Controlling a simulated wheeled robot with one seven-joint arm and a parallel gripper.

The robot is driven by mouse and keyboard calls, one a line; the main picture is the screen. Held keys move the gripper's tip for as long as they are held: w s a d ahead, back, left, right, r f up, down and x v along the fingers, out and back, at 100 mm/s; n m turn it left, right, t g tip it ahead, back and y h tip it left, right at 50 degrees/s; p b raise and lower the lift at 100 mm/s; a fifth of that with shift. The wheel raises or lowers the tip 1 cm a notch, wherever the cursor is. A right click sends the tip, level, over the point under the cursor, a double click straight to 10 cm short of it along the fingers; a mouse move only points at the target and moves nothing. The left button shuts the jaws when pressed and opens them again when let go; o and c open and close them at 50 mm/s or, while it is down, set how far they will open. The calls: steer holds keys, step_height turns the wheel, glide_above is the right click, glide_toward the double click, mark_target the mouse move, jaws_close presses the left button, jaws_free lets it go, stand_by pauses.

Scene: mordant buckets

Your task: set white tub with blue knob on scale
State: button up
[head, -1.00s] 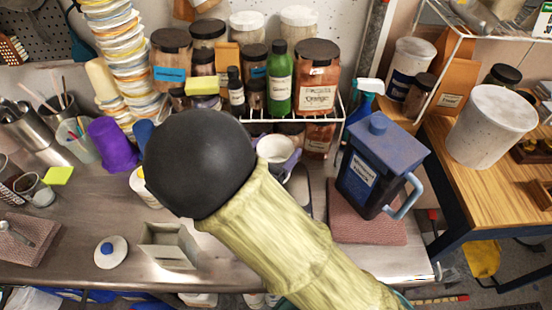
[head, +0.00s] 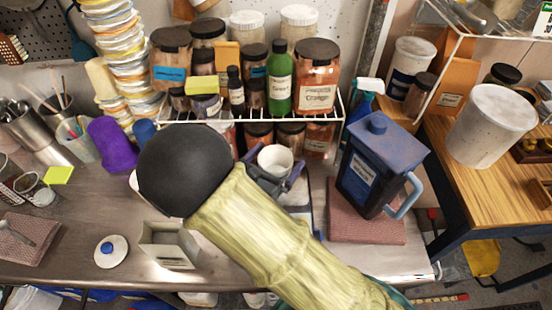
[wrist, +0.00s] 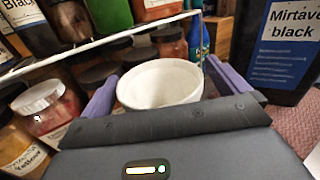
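A white tub (head: 275,160), open at the top, is between the purple fingers of my gripper (head: 273,172), near the front of the rack. In the wrist view the tub (wrist: 162,85) looks upright, and the fingers (wrist: 160,92) meet its two sides; its base is hidden. A white lid with a blue knob (head: 111,251) lies apart on the bench at left. I cannot make out a scale for sure; my arm hides much of the middle bench.
A wire rack (head: 245,119) with jars stands behind the tub. A blue Mirtave black jug (head: 375,170) stands on a pinkish cloth (head: 365,230) at right. An open grey box (head: 168,246) is at the front. The bench at left front is partly clear.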

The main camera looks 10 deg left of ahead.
steer(key=shift+r, duration=0.1)
steer(key=b+v, duration=0.2)
steer(key=v, duration=1)
steer(key=shift+r, duration=0.1)
